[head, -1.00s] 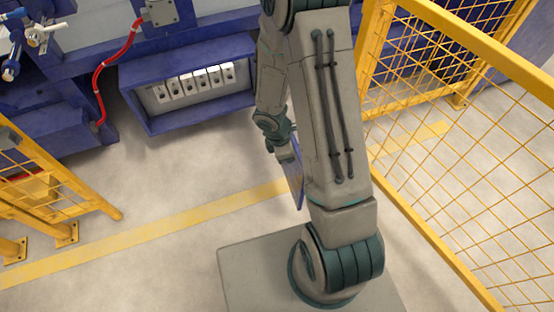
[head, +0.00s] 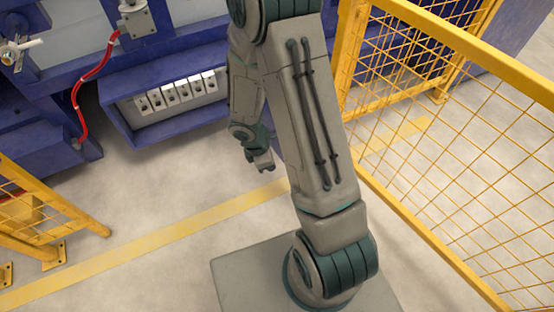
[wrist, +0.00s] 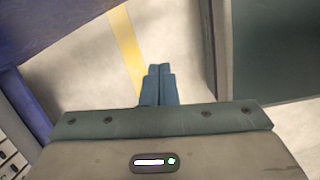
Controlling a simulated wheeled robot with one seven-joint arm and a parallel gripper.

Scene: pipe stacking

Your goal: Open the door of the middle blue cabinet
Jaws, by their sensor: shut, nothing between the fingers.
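The blue cabinet (head: 165,140) stands low at the upper left of centre in the head view. Its front is open, showing a row of white switches (head: 175,95) inside. Its door is not clearly visible in the head view; my arm covers the area to the right. My gripper (head: 262,163) points down, in front and to the right of the cabinet opening. In the wrist view, my gripper's fingers (wrist: 159,70) are together with nothing between them. The cabinet's blue side (wrist: 50,25) and some switches (wrist: 10,160) show at the left there.
A dark panel (wrist: 270,50) stands right of the fingers in the wrist view; I cannot tell what it is. Yellow mesh fencing (head: 440,180) is on the right, with more fence (head: 45,215) at left. A red hose (head: 80,90) hangs left of the cabinet. Floor ahead is clear.

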